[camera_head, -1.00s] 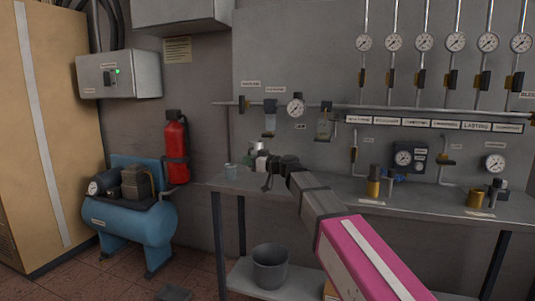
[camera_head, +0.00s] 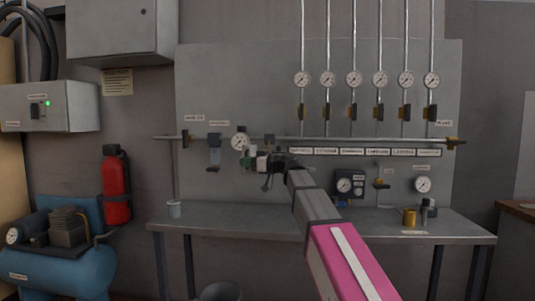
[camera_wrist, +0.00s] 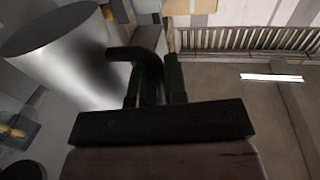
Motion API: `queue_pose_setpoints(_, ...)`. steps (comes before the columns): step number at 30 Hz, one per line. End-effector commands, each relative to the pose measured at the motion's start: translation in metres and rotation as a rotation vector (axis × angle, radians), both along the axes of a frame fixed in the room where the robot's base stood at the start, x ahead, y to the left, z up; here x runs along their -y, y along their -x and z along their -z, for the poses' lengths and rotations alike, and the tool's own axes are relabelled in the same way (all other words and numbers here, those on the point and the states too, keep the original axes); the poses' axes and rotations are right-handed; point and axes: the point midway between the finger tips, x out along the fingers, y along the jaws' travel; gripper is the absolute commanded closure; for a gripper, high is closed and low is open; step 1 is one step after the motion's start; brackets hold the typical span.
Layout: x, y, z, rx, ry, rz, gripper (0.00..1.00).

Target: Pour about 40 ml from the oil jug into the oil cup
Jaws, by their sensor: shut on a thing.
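The oil jug (camera_head: 262,163) is small and pale in the head view, at the end of my arm, above the bench and partly hidden by my gripper (camera_head: 275,166). In the wrist view the jug (camera_wrist: 62,50) is a large, shiny silver cylinder at the upper left. A dark curved piece, seemingly its handle (camera_wrist: 128,54), runs to my gripper (camera_wrist: 160,84), which is shut on it. I cannot see inside either vessel.
The grey bench (camera_head: 330,223) is largely clear around the cup. Behind it, a wall panel carries gauges, a pipe and a hanging filter (camera_head: 214,152). A brass part (camera_head: 409,217) stands at the bench's right. A red extinguisher (camera_head: 116,188) and blue compressor (camera_head: 65,255) are at left.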

Motion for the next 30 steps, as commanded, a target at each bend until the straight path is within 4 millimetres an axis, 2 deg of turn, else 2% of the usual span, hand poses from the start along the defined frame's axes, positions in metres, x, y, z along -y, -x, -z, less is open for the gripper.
queue_pose_setpoints(6,0.016,-0.003,-0.009,0.002,0.003,0.000,1.00)
queue_pose_setpoints(20,0.017,-0.004,-0.012,-0.022,-0.013,0.001,1.00)
queue_pose_setpoints(30,0.021,-0.011,-0.027,-0.157,-0.104,0.000,1.00)
